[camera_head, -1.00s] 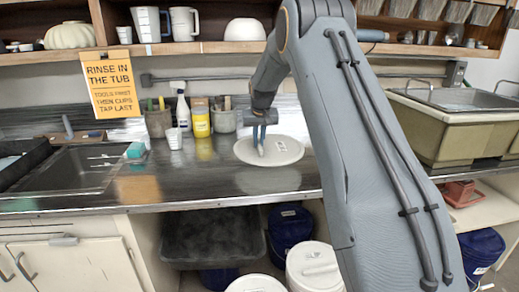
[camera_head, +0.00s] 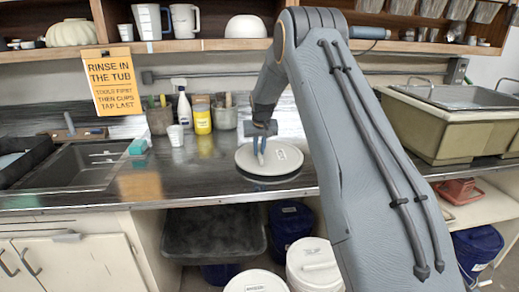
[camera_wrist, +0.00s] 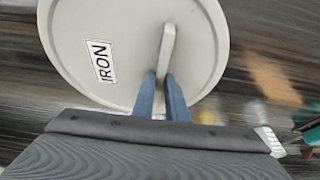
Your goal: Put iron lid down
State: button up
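The iron lid is a round pale grey disc (camera_head: 285,164) at the middle of the steel counter, lying flat. Its black-on-white label reads IRON in the wrist view, where the lid (camera_wrist: 125,25) fills the upper left. A raised bar handle (camera_wrist: 167,48) crosses its face. My gripper (camera_head: 261,159) reaches down from above; its two blue fingers (camera_wrist: 162,85) are close together on the end of the handle. A dark band shows under the lid's front edge; I cannot tell whether the lid touches the counter.
A spray bottle (camera_head: 183,108), a yellow container (camera_head: 202,121) and grey pots stand behind left of the lid. A sink (camera_head: 75,168) is at left, a large tub (camera_head: 440,125) at right. White-lidded buckets (camera_head: 312,262) are below. The counter (camera_head: 215,180) left of the lid is clear.

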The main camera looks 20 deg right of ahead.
jog(key=o, duration=0.3)
jog(key=shift+r, duration=0.15)
jog(key=shift+r, duration=0.35)
jog(key=b+v, duration=0.4)
jog(key=v, duration=0.8)
jog(key=s+a+f+g, duration=0.1)
jog(key=s+a+f, duration=0.3)
jog(key=s, duration=1)
jog(key=s+a+f+n+g, duration=0.1)
jog(key=s+a+f, duration=0.3)
jog(key=s, duration=0.9)
jog(key=s+a+f+n+g+y, duration=0.1)
jog(key=s+a+f, duration=0.3)
jog(key=s, duration=1)
jog(key=shift+s+f, duration=0.35)
jog(key=shift+f, duration=0.35)
jog(key=shift+s+d, duration=0.1)
jog(key=shift+d, duration=0.05)
